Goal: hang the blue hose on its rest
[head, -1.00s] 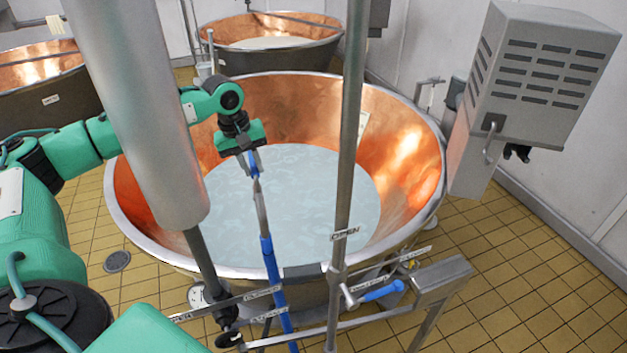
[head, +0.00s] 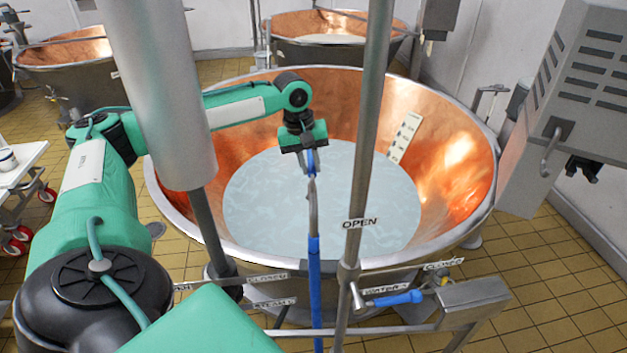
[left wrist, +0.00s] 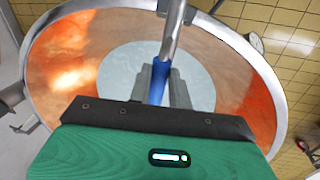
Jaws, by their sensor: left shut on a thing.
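From the grip a metal pipe runs down toward the vat's front rim, where the blue hose goes on downward in front of the vat. In the left wrist view the fingers (left wrist: 160,88) clasp the blue grip (left wrist: 157,80), with the metal pipe beyond. I cannot make out the hose's rest for certain. My right gripper is out of view.
A steel post (head: 366,140) stands in front of the vat. Labelled pipes and a blue-handled valve (head: 395,299) run along its front. A grey vented box (head: 575,90) is at right, and a white trolley (head: 20,165) at left. Other vats stand behind.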

